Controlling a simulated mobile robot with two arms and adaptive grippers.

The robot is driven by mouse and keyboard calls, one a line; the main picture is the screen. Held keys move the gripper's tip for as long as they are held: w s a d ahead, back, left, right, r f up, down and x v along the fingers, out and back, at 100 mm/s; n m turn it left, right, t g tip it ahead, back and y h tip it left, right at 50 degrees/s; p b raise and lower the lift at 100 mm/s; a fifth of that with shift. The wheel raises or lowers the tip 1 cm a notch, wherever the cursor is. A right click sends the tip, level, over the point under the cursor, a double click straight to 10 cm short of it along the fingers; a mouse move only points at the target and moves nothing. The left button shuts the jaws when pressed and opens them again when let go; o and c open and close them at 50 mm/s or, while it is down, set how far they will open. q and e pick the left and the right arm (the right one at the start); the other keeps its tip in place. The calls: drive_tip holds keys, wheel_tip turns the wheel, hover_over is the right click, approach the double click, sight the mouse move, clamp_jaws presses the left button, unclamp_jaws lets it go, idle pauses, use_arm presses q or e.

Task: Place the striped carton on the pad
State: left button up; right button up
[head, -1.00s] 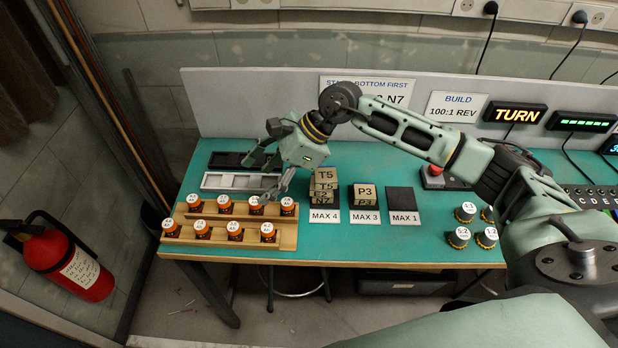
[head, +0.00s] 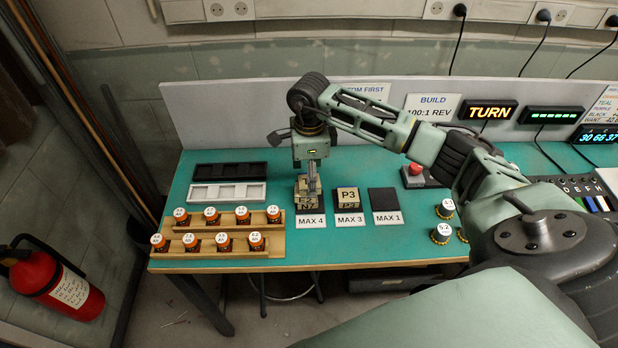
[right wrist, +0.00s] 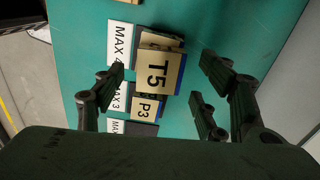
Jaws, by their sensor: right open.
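I see no carton that is plainly striped. My right gripper (head: 311,178) points down over the stack on the MAX 4 spot. In the right wrist view its fingers (right wrist: 162,85) are open, with the tan T5 block (right wrist: 157,72) between and below them; contact cannot be told. More of the stack (head: 309,199) shows under the gripper in the head view, partly hidden. A tan P3 block (head: 347,194) tops another stack at MAX 3. The dark square pad (head: 384,200) at MAX 1 is bare. My left gripper is not in view.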

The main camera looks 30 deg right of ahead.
drive_tip(key=shift+f, duration=0.65)
drive_tip(key=c, duration=1.4)
